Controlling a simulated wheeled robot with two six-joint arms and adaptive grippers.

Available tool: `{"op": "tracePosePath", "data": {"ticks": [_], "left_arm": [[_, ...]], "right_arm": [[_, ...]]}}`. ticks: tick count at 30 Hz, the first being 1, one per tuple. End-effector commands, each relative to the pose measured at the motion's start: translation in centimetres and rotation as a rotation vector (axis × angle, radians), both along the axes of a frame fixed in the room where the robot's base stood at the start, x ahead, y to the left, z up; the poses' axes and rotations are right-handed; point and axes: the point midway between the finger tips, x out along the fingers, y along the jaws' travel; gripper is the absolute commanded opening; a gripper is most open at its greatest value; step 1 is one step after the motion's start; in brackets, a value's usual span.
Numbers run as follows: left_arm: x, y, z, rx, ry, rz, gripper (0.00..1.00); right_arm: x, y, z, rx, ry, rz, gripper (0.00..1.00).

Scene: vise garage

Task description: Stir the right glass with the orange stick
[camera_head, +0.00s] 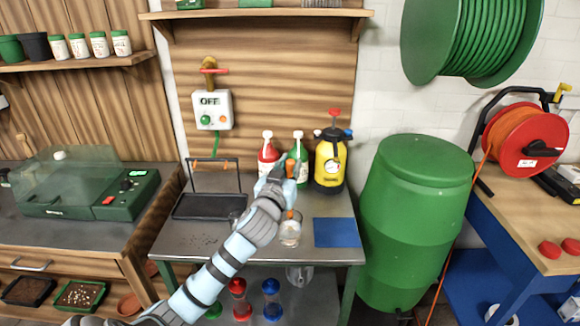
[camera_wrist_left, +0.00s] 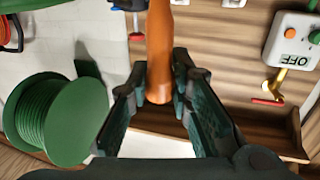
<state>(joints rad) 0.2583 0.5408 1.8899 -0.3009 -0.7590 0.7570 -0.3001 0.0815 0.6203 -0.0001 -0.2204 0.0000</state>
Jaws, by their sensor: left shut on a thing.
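My left gripper (camera_head: 277,172) is shut on the orange stick (camera_wrist_left: 158,45), which stands between the fingers in the wrist view. In the head view the stick (camera_head: 291,214) shows orange above the gripper and again lower down, beside my wrist. Its lower end overlaps the mouth of the right glass (camera_head: 289,236); I cannot tell how deep it reaches. The right glass is clear, upright on the metal table, with some pale brown matter low in it. Another glass (camera_head: 235,217) is mostly hidden behind my left arm. My right gripper is not in view.
A blue mat (camera_head: 335,233) lies right of the glass. Red, green and yellow-black (camera_head: 330,170) spray bottles stand behind. A black tray (camera_head: 205,206) with a raised frame is at left. A green barrel (camera_head: 415,215) stands right of the table (camera_head: 185,247).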

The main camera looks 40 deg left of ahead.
Motion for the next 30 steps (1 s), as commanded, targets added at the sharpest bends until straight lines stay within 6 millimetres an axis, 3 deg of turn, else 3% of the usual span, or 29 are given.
{"op": "tracePosePath", "data": {"ticks": [1,18,30], "left_arm": [[0.0,0.0,-1.0,0.000,0.000,0.000,0.00],[0.0,0.0,-7.4,0.000,-0.001,0.000,0.00],[0.0,0.0,-7.8,-0.001,-0.001,0.000,0.00]], "right_arm": [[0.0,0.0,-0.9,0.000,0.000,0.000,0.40],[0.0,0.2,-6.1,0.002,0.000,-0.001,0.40],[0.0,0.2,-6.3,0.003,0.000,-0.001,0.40]]}}
